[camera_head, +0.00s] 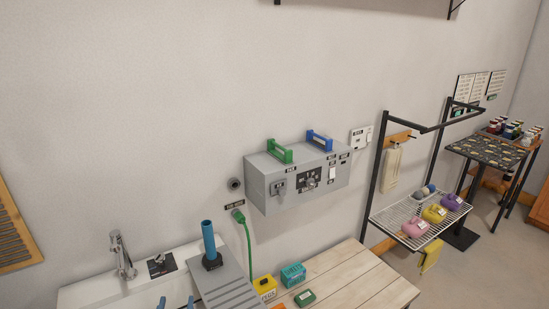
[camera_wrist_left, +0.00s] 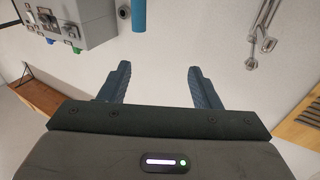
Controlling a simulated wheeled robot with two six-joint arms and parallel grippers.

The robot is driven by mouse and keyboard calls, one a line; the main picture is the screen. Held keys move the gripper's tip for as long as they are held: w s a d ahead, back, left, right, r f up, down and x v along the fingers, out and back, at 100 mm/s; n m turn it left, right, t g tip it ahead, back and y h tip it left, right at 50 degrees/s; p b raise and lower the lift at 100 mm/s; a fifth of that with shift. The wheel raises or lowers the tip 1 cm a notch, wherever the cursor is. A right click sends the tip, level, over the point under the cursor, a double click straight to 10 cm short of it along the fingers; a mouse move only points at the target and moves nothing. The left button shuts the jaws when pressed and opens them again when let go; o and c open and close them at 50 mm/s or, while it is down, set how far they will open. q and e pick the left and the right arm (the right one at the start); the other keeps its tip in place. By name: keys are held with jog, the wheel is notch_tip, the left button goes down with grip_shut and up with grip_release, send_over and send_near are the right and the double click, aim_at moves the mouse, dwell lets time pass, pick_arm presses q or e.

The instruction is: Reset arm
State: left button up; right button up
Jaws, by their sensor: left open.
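My left gripper (camera_head: 176,303) shows only as two blue fingertips at the bottom edge of the head view, in front of the white sink. In the left wrist view the same gripper (camera_wrist_left: 160,85) has its two blue fingers spread apart, with nothing between them. The rest of my left arm is hidden below the head view. My right gripper is in neither view.
A blue cylinder (camera_head: 208,240) stands on a grey stepped unit beside the sink's faucet (camera_head: 121,256). A grey control box (camera_head: 297,181) hangs on the wall above a wooden table (camera_head: 365,280). A wire rack (camera_head: 395,220) holds colored items at right.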

pick_arm(q)
jog(key=s+d+f+m+g+h, duration=0.2)
jog(key=s+d+m+g+h, duration=0.15)
jog(key=s, duration=0.35)
jog(key=s+d+f+m+g+h, duration=0.2)
jog(key=s+g+h, duration=0.1)
jog(key=s+g, duration=0.25)
jog(key=s+a+n+g+y, duration=0.2)
jog(key=s+a+g+y, duration=0.1)
jog(key=s, duration=0.5)
jog(key=s+a+n+g+y, duration=0.2)
jog(key=s+a+g, duration=0.15)
jog(key=s, duration=0.55)
jog(key=a+f+g+b, duration=0.1)
jog(key=a+f+b, duration=0.15)
jog(key=f, duration=1.65)
jog(key=a+f+b, duration=0.1)
jog(key=f+b, duration=0.3)
jog(key=f, duration=1.5)
jog(key=s+f+b, duration=0.2)
jog(key=s+f, duration=0.7)
jog(key=f, duration=0.2)
jog(key=s+a+f+g+b, duration=0.1)
jog(key=s+f+b, duration=0.2)
jog(key=s+f, duration=0.6)
notch_tip(320, 180, down, 3)
jog(key=shift+s+f+b, duration=0.2)
jog(key=shift+s+b, duration=0.1)
jog(key=shift+s, duration=0.05)
